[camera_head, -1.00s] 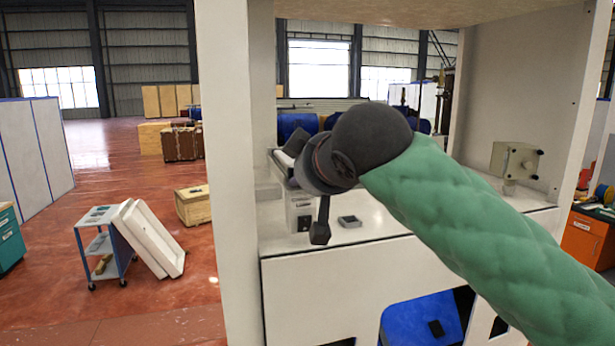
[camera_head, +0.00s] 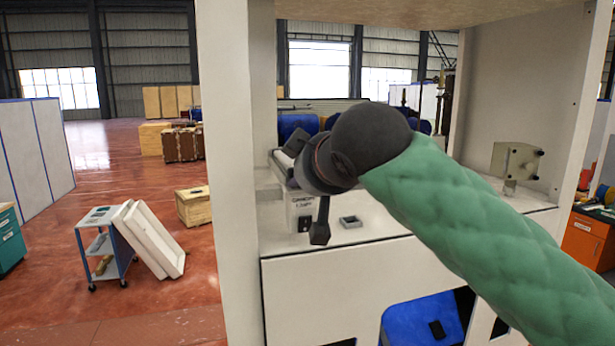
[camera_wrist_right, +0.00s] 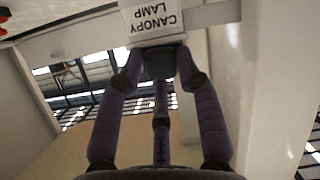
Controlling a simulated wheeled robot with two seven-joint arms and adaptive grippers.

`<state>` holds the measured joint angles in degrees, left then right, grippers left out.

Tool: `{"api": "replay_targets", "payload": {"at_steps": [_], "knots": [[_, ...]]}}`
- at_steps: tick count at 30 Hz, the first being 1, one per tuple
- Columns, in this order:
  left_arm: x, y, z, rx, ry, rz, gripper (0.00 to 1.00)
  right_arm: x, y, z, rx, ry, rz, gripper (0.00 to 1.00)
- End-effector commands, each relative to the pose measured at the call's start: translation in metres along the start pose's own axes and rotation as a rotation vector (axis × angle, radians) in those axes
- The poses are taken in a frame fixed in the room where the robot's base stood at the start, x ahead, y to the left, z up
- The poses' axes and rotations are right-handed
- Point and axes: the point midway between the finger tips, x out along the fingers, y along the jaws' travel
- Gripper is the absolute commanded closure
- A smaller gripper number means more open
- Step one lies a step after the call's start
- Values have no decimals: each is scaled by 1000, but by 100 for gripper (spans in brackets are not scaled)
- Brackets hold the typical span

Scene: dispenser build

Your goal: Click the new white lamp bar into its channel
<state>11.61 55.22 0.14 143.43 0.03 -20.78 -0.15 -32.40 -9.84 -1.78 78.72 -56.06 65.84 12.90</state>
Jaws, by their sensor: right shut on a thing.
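What that block belongs to is unclear. Just beyond the fingertips is a white label (camera_wrist_right: 155,18) reading CANOPY LAMP, upside down. My left gripper is not in view.
The white left post (camera_head: 228,180) stands close beside the wrist. A small grey square piece (camera_head: 350,222) lies on the white counter (camera_head: 375,230). A beige box (camera_head: 515,160) is at the right wall. A cart (camera_head: 105,245) with leaning white panels (camera_head: 150,240) stands on the floor.

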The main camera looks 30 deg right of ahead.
Motion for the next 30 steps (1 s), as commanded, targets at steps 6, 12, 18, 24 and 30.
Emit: {"api": "replay_targets", "payload": {"at_steps": [6, 12, 18, 24, 30], "knots": [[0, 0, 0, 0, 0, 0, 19, 2, 0, -1, -1, -1, 0, 100], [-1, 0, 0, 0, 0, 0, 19, 4, 0, -2, -1, 0, 0, 100], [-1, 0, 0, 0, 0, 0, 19, 6, 0, -3, -1, 1, 0, 100], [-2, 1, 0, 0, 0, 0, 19, 8, 1, -4, -2, 2, 1, 100], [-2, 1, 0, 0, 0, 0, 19, 9, 1, -5, -2, 3, 1, 100]]}}
